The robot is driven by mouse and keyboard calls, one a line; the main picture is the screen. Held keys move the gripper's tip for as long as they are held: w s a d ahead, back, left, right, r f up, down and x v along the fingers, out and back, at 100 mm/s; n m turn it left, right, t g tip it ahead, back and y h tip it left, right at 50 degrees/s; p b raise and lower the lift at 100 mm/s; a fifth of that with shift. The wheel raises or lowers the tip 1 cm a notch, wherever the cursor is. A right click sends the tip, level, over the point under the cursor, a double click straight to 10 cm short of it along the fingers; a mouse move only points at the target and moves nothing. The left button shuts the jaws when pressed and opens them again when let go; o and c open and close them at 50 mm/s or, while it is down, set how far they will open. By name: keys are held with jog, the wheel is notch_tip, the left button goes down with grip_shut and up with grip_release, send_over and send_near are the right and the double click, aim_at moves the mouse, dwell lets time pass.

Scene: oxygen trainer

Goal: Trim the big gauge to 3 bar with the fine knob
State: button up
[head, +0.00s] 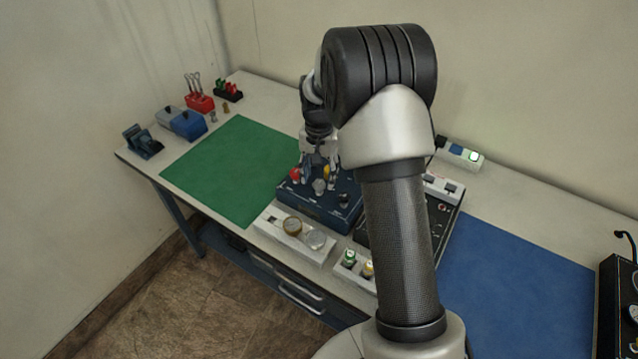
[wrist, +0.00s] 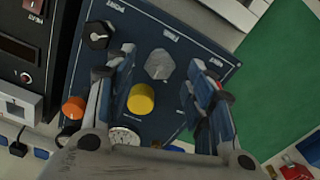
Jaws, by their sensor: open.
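The blue control panel (head: 318,214) stands mid-bench; its face fills the middle of the wrist view (wrist: 190,45). It carries a grey knob (wrist: 160,64), a yellow knob (wrist: 141,99), an orange-red knob (wrist: 73,107) and a black pointer knob (wrist: 98,35). Labels are too blurred to read surely, so I cannot tell which knob is the fine one. A white-faced gauge (wrist: 124,136) is partly covered by my gripper; its reading cannot be made out. My gripper (wrist: 160,60) is open over the panel, its fingers apart on either side of the grey and yellow knobs.
Green (head: 235,165) and blue (head: 510,280) mats are clear. Blue boxes (head: 188,125) and red holders (head: 200,103) stand back left.

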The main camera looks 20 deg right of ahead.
aim_at(319, 185)
jog(key=shift+f, duration=1.35)
jog(key=shift+c, duration=0.3)
jog(key=c, duration=1)
jog(key=shift+n, duration=0.3)
jog(key=n+p, duration=0.1)
jog(key=n, duration=0.2)
jog(key=shift+r+n, duration=0.1)
jog(key=shift+n, duration=0.3)
jog(key=shift+n+p, duration=0.8)
jog(key=shift+n, duration=1.3)
